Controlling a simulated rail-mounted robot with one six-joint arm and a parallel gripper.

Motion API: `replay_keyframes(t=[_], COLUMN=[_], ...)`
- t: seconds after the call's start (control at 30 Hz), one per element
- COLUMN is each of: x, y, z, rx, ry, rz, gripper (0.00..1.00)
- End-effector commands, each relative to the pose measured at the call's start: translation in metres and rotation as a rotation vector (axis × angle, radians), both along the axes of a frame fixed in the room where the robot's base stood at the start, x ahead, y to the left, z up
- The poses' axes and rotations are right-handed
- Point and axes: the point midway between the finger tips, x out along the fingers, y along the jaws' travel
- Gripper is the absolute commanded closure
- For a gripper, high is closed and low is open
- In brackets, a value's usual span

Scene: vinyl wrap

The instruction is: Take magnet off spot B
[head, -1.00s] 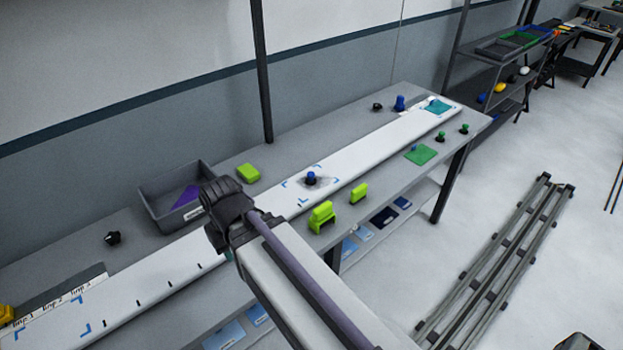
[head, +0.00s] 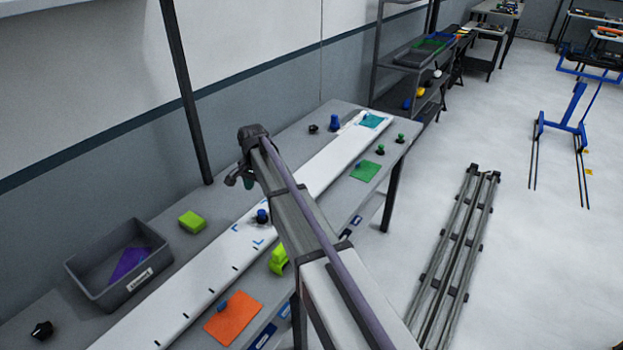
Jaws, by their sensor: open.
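A dark magnet with a blue knob (head: 262,216) stands on the long white strip (head: 185,290), among blue corner marks, on a greyish patch. I cannot read a letter there, so I cannot tell whether this is spot B. My gripper (head: 236,181) is above the strip, a little up and left of that magnet in the head view. It is open and appears empty, though its fingers are small and partly hidden by the wrist. A teal sheet (head: 373,121) lies at the strip's far end.
A grey bin (head: 90,285) with a purple sheet, a lime block (head: 193,222) and a blue-topped item (head: 334,122) stand along the back. An orange sheet (head: 235,318), lime tool (head: 278,262) and green sheet (head: 364,172) lie along the front. Floor rails (head: 455,260) are at right.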

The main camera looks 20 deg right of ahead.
Motion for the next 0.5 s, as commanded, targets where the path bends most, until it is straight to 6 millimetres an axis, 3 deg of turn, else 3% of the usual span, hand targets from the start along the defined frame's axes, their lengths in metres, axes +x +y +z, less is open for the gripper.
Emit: replay_keyframes(t=[0.1, 0.27, 0.5], x=[-0.001, -0.002, -0.002], y=[0.001, 0.001, 0.0], z=[0.0, -0.002, -0.039], rx=[0.0, 0.0, 0.0], ry=[0.0, 0.0, 0.0], rz=[-0.123, -0.143, -0.141], gripper=[0.39, 0.39, 0.39])
